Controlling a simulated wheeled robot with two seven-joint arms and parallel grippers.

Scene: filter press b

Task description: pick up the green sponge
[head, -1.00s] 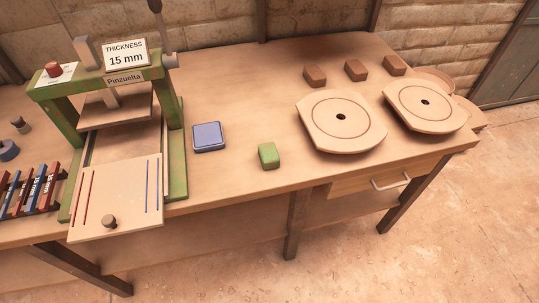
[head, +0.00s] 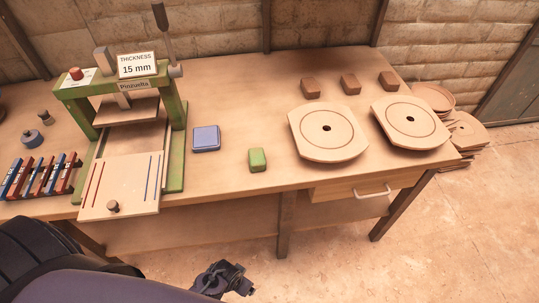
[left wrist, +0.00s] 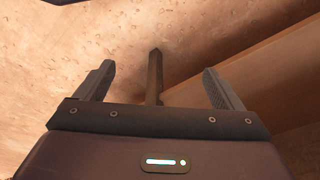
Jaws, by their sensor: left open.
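The green sponge (head: 257,160) is a small block lying on the wooden table near its front edge, in the head view. It sits between the blue pad and the nearer round plate. My left gripper (head: 228,280) is at the bottom of the head view, in front of the table and below its top, apart from the sponge. In the left wrist view its two fingers (left wrist: 158,85) are spread with nothing between them. The sponge is not in the left wrist view. My right gripper is in neither view.
A green press (head: 175,125) stands left on the table (head: 230,95). A blue pad (head: 206,138) lies beside it. Two round plates (head: 325,147) (head: 408,135) and several brown blocks (head: 350,84) are at the right. A drawer (head: 350,192) is under the right front edge.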

